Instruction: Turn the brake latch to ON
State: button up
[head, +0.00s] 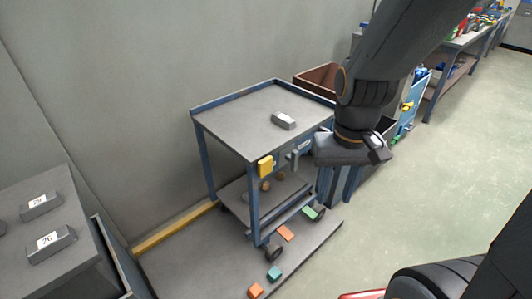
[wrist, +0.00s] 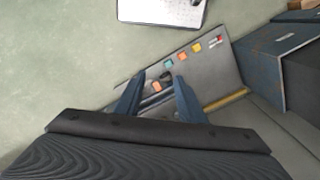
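The blue-framed cart (head: 240,115) stands by the wall in the head view, with a grey top and a lower shelf. A small grey lever (head: 295,159) sticks out at its near right side, beside a pale plate; it looks like the brake latch, but I cannot read its setting. My gripper (head: 350,154) is just right of this lever, apart from it as far as I can tell. In the wrist view the two fingers of my gripper (wrist: 158,92) stand apart with nothing held between them. The lever is not recognisable in the wrist view.
Coloured pieces, such as a teal one (head: 274,273), lie on the floor mat (head: 190,270).

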jog(key=w+a+f+m+t+y+b, duration=0.1)
jog(key=w+f+m+b, duration=0.15)
jog(key=w+m, duration=0.55)
jog(key=w+a+f+m+y+b, duration=0.15)
jog(key=w+f+m, duration=0.3)
jog(key=w, duration=0.45)
jog(key=m+t+b, duration=0.2)
jog(key=m+b, duration=0.2)
jog(key=m, duration=1.1)
send_near(297, 153)
jog(key=x, duration=0.4)
jog(key=shift+s+a+f, duration=0.1)
jog(key=shift+s+f, duration=0.05)
jog(key=shift+f, duration=0.25)
jog(key=shift+w+f+m+t, duration=0.2)
jog(key=shift+w+m+t, duration=0.05)
jog(key=shift+w+t, duration=0.05)
jog(key=shift+w+f, duration=0.1)
jog(key=shift+f, duration=0.25)
jog(key=b+x, duration=0.1)
jog(key=x, duration=0.5)
jog(key=shift+w+a+f, duration=0.15)
jog(key=shift+f, duration=0.2)
grip_shut()
